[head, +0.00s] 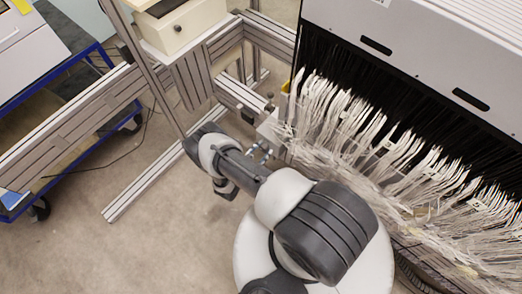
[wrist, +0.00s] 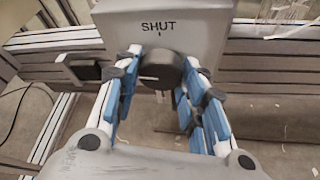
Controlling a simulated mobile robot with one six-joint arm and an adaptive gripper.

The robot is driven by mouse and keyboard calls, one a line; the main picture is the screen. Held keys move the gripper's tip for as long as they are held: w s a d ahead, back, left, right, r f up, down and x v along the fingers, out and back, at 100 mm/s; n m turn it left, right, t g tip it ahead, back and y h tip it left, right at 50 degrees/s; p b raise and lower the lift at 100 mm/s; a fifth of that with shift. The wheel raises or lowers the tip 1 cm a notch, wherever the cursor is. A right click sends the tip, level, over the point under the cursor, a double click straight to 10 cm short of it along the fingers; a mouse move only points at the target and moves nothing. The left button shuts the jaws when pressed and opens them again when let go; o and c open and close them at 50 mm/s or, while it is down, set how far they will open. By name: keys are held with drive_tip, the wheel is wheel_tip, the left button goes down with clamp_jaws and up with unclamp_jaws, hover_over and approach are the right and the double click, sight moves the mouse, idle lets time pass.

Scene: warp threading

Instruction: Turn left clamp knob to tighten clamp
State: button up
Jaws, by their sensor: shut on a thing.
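The clamp knob (wrist: 162,66) is a round black knob with a white pointer line on its face. It sits on the front of a grey housing (wrist: 205,24) marked "SHUT" above a small tick. The pointer line lies roughly level, toward the left, not in line with the tick. My gripper (wrist: 165,76) has its blue-padded fingers on both sides of the knob and is shut on it. In the head view, my arm hides much of this spot, and the knob cannot be made out beside the light housing (head: 271,131).
A metal frame rail (wrist: 265,62) runs behind the housing. A dark block (wrist: 88,70) is on it at the left. Dense white warp threads (head: 385,150) hang close to the right of my arm. Open floor (head: 120,245) lies to the left.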

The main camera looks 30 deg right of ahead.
drive_tip(key=m+t, duration=0.2)
drive_tip(key=m, duration=0.1)
drive_tip(key=shift+s+f, duration=0.1)
drive_tip(key=shift+s, duration=0.05)
drive_tip(key=shift+m+t+b, duration=0.4)
drive_tip(key=shift+m+t, duration=0.4)
drive_tip(key=shift+m, duration=0.5)
drive_tip(key=o, duration=1.1)
drive_tip(key=shift+c, duration=0.2)
drive_tip(key=v, duration=1.2)
